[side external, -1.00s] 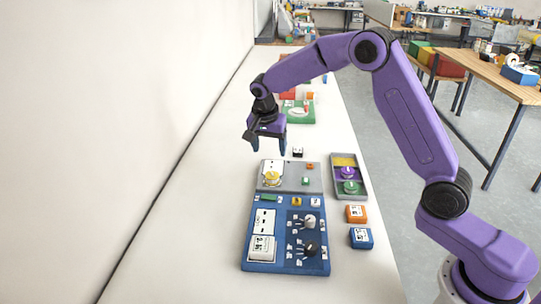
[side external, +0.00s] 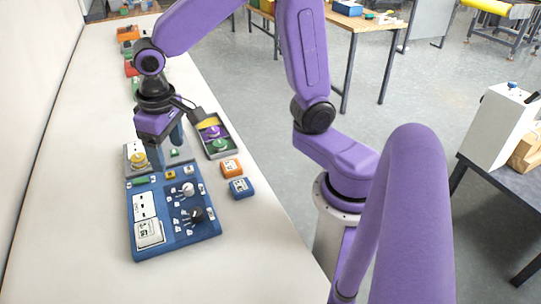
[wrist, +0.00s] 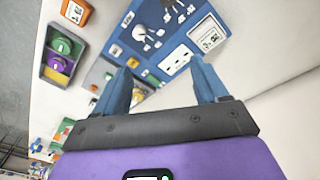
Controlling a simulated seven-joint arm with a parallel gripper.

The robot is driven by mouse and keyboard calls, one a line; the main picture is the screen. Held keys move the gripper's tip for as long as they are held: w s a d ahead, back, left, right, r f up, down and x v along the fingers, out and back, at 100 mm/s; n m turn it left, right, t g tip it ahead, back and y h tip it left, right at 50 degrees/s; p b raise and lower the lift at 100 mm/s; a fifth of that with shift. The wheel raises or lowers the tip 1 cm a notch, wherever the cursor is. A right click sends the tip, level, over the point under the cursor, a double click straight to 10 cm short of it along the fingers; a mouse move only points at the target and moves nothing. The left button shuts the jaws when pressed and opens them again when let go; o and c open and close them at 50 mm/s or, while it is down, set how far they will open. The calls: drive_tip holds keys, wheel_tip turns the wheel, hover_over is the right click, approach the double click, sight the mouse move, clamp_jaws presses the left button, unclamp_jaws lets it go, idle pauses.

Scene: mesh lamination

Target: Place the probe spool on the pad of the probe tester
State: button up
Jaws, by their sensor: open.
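A yellow spool (side external: 139,161) sits on a white pad at the left of a grey panel (side external: 184,158), which adjoins the blue board. I cannot tell by label which part is the probe tester or which spool is the probe spool. A purple spool (side external: 214,132) and a green spool (side external: 220,146) stand in a grey tray (side external: 232,152); both also show in the wrist view, purple (wrist: 56,64) and green (wrist: 62,45). My gripper (side external: 166,150) is open and empty above the grey panel, close to the yellow spool. The fingers partly hide the panel in both views.
The blue board (side external: 145,249) has a white knob (side external: 188,189) and a black knob (side external: 196,214). An orange box (side external: 231,168) and a blue box (side external: 241,188) stand right of it. The white table is clear to the left.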

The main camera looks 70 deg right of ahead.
drive_tip(key=s+d+n, duration=0.3)
drive_tip(key=s+n, duration=0.2)
drive_tip(key=s, duration=0.5)
drive_tip(key=s+d+f+n+g+y, duration=0.1)
drive_tip(key=s+d+n, duration=0.2)
drive_tip(key=s+n, duration=0.3)
drive_tip(key=s, duration=0.4)
drive_tip(key=shift+s, duration=0.25)
idle(0.7)
